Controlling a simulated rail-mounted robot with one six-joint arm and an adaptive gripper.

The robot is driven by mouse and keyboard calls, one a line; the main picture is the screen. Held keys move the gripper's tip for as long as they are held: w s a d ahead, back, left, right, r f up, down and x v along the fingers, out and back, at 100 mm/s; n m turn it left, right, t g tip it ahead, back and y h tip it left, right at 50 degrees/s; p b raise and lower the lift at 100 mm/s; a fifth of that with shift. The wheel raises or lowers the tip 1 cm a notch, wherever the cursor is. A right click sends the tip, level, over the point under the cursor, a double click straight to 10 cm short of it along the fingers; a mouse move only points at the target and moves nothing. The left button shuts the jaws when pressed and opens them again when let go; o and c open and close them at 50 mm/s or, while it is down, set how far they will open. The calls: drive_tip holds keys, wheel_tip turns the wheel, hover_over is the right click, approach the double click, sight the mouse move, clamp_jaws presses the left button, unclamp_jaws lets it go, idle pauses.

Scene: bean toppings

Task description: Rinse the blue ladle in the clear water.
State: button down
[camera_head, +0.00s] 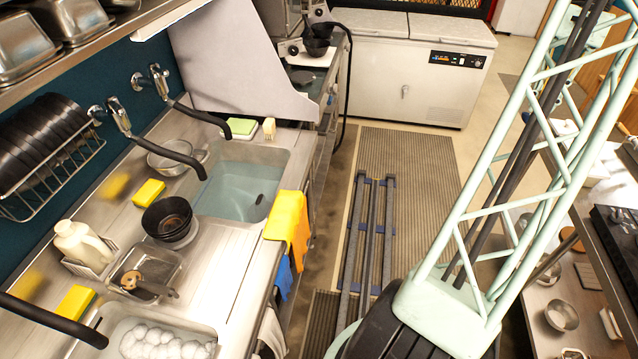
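The clear water (228,190) fills a sink basin (285,158) set into the steel counter at the left. A small dark spot shows in the water, probably the drain. I cannot make out a blue ladle anywhere in this view. My gripper is not in view, so I cannot tell what it holds.
A second basin with white foam (165,342) is at the bottom left. Black faucets (182,153) reach over the counter. Bowls (561,316) stand on the right counter.

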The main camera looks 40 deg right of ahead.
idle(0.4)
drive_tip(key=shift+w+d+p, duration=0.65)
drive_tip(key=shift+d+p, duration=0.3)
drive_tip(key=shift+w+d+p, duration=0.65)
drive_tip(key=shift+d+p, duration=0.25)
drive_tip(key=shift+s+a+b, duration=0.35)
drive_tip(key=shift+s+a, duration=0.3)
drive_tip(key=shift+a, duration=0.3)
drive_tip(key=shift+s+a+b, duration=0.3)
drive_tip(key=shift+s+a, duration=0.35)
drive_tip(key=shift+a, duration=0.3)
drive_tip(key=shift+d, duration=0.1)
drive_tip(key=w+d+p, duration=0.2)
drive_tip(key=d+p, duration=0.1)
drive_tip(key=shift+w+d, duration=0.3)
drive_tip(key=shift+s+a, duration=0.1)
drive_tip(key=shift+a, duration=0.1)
